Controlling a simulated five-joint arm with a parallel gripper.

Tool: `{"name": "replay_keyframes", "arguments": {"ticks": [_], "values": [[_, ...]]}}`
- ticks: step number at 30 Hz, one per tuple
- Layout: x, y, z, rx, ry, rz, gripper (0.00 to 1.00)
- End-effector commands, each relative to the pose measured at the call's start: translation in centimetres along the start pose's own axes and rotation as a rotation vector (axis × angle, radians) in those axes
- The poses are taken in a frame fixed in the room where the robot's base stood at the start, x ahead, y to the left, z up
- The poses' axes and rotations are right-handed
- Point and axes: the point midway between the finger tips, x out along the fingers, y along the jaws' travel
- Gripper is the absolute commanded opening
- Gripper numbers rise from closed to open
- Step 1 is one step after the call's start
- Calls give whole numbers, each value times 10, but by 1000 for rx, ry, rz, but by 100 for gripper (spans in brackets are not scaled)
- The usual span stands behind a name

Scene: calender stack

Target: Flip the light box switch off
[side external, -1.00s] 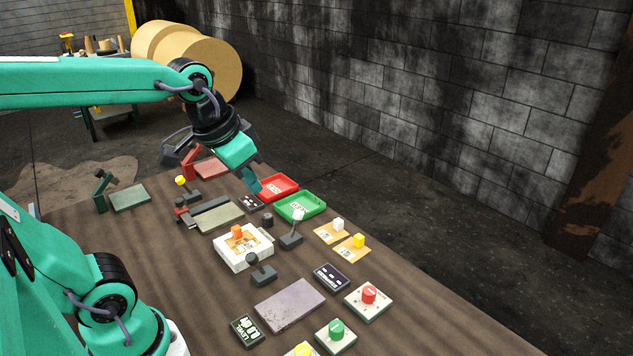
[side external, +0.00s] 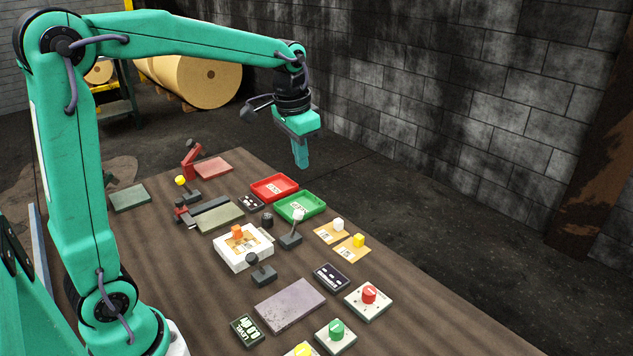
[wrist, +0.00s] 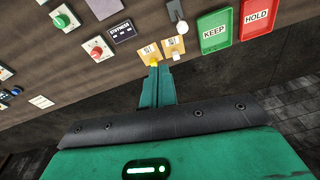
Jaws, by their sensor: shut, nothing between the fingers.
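A white box (side external: 230,257) that looks like the light box stands mid-table with a patterned sheet and an orange block (side external: 237,231) on top. A black-knobbed lever (side external: 262,273) stands just in front of it, and a white-knobbed lever (side external: 291,238) to its right. Which lever is its switch I cannot tell. My gripper (side external: 301,165) is shut and empty, pointing down well above the table's far edge, beyond the trays. In the wrist view my gripper (wrist: 160,72) covers part of the table edge; the white-knobbed lever (wrist: 180,25) shows there, but the white box does not.
A red tray (side external: 262,192) and a green tray (side external: 315,212) lie at the far edge. Yellow (side external: 358,240) and white (side external: 338,224) cubes sit on cards at right. A red-knob box (side external: 368,299) and a green-knob box (side external: 336,335) stand nearer. A yellow-knobbed lever (side external: 188,190) stands at back left.

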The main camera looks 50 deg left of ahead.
Motion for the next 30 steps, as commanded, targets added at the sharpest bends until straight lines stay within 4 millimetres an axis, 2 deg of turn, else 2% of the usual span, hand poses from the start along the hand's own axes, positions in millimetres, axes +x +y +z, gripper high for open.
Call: {"name": "replay_keyframes", "arguments": {"ticks": [6, 18, 24, 30], "values": [[24, -16, -25, 22, -55, 14, 0], [74, -45, -61, 65, -148, 47, 0], [99, -56, -72, 84, -184, 63, 0], [112, -62, -77, 94, -202, 72, 0]]}}
